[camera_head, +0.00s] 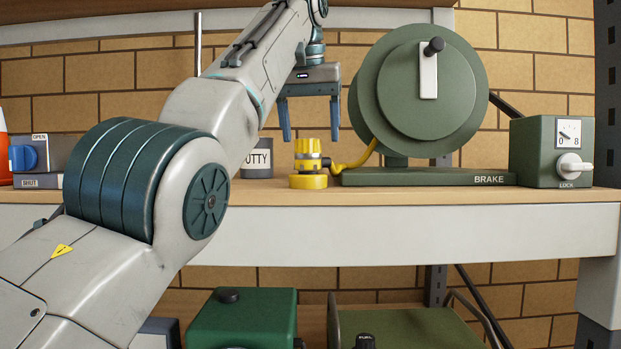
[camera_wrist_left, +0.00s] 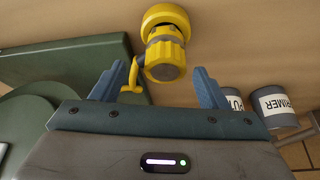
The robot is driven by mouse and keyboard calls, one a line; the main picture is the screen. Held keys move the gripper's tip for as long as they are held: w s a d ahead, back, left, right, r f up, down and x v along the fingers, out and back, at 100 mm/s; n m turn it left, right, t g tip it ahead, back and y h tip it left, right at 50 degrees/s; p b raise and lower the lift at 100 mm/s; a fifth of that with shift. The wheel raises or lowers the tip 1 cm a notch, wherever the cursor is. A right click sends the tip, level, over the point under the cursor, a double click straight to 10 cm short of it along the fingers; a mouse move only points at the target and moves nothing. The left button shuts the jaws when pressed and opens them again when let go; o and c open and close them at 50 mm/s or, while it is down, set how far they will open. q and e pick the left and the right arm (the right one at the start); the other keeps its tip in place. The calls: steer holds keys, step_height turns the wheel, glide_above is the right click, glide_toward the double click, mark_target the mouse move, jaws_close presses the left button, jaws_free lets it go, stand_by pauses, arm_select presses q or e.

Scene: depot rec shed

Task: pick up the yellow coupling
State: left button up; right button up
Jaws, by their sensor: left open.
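The yellow coupling (camera_head: 308,148) stands upright on a round yellow base (camera_head: 308,182) on the shelf. It has a ribbed top, a grey band and a small yellow lever at its right. In the left wrist view the coupling (camera_wrist_left: 165,48) shows ahead of and between the fingertips, with its grey end towards me. My left gripper (camera_head: 311,136) points down, open and empty, above the coupling, one finger to each side. It also shows in the left wrist view (camera_wrist_left: 158,72). My right gripper is in neither view.
A green reel (camera_head: 425,90) with a brake base (camera_head: 430,178) stands close to the coupling's right, a yellow hose between them. A putty tin (camera_head: 258,160) stands left of it. A primer tin (camera_wrist_left: 272,104) shows in the wrist view. A green dial box (camera_head: 545,150) is far right.

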mark_target(308, 144)
arm_select(q)
steer(key=x, duration=0.1)
steer(key=b+x, duration=0.1)
steer(key=x, duration=0.1)
steer(key=shift+a, duration=0.35)
steer(key=shift+w+f, duration=0.1)
steer(key=shift+f, duration=0.2)
steer(key=shift+w, duration=0.2)
steer(key=shift+s+d, duration=0.15)
steer(key=shift+s, duration=0.05)
steer(key=c, duration=0.9)
steer(key=shift+r, duration=0.1)
steer(key=shift+c, duration=0.8)
